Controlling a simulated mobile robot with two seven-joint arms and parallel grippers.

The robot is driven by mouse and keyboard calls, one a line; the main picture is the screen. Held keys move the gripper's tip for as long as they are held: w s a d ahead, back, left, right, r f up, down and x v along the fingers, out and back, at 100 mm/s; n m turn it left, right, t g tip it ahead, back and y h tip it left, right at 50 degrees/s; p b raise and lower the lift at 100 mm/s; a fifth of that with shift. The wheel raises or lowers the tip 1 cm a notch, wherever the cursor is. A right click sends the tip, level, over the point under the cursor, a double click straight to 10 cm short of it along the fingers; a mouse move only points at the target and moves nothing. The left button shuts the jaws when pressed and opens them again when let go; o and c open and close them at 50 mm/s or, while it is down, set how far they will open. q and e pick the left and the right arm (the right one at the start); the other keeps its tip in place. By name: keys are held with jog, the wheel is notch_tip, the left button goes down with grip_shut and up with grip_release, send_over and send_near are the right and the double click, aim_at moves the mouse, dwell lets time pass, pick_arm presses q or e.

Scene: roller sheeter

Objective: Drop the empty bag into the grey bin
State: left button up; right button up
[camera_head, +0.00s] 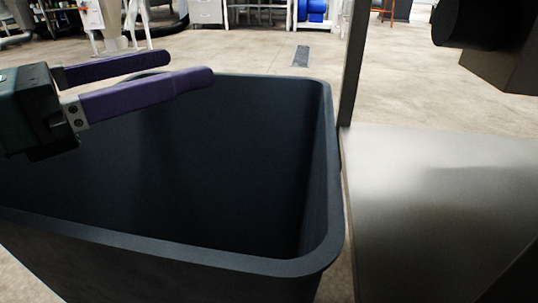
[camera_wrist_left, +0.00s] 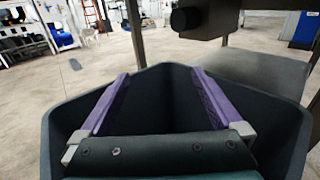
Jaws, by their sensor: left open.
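The grey bin (camera_head: 230,165), dark and open-topped, fills the lower left of the head view. The wrist view also shows the bin (camera_wrist_left: 291,132) around and below my gripper. My left gripper (camera_head: 188,66) comes in from the left over the bin's opening, with its two purple fingers spread apart. In the left wrist view, the gripper's fingers (camera_wrist_left: 160,73) have a clear gap with nothing between them. No bag shows in either view; the bin's floor is hidden. My right gripper is not in view.
A metal table surface (camera_head: 440,200) stands close to the bin's right side, with an upright post (camera_head: 354,60) near its corner. A dark cylindrical machine part (camera_head: 470,22) hangs above the table. Open concrete floor (camera_head: 260,55) lies beyond the bin.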

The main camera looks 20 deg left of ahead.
pick_arm(q)
notch_tip(320, 180, up, 18)
jog(key=p, duration=1.4)
